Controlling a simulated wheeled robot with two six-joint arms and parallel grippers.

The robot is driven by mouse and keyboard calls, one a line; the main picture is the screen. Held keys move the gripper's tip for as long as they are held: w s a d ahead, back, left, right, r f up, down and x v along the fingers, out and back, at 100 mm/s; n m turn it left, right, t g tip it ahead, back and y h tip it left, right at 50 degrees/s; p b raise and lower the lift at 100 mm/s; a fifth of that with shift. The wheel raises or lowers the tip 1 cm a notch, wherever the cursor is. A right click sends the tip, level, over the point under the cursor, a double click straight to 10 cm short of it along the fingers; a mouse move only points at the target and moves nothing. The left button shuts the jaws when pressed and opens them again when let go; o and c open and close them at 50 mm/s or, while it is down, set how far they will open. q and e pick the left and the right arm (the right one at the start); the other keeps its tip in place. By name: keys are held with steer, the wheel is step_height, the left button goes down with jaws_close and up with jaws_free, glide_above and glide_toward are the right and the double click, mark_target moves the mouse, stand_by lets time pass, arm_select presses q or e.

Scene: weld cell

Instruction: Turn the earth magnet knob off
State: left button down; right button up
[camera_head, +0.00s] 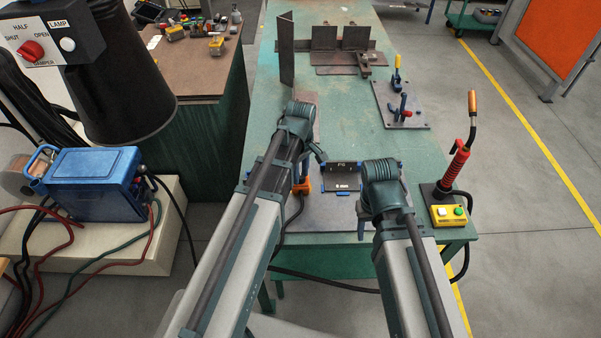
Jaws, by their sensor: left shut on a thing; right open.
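The earth magnet (302,186) shows as a small orange body on the grey plate (325,215) at the near end of the green table, with a black cable running down from it. My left gripper (308,165) reaches down right at the orange body and is shut on it, apparently at its knob. The knob itself is hidden behind my gripper and wrist, so its turn position cannot be seen. My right gripper (362,225) is open and points down over the right part of the plate, mostly hidden by its own wrist.
A dark plate marked 6 mm (342,176) sits between blue holders between my grippers. A red-handled torch (457,160) and a yellow button box (449,213) stand at the right edge. Toggle clamps (403,108) stand farther back. The table's middle (345,125) is clear.

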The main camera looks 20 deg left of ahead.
mark_target(301, 176)
arm_select(q)
steer(key=c, duration=0.5)
jaws_free()
steer(key=shift+c, duration=0.2)
steer(key=shift+r, duration=0.1)
step_height(301, 176, up, 14)
steer(key=p, duration=1.3)
steer(key=shift+f+p, duration=0.2)
steer(key=shift+p, duration=0.2)
steer(key=s+d+m+y, duration=0.1)
steer(key=s+d+m, duration=0.9)
steer(key=s+m, duration=0.4)
steer(key=shift+s+d+m, duration=0.15)
steer(key=shift+m, duration=0.95)
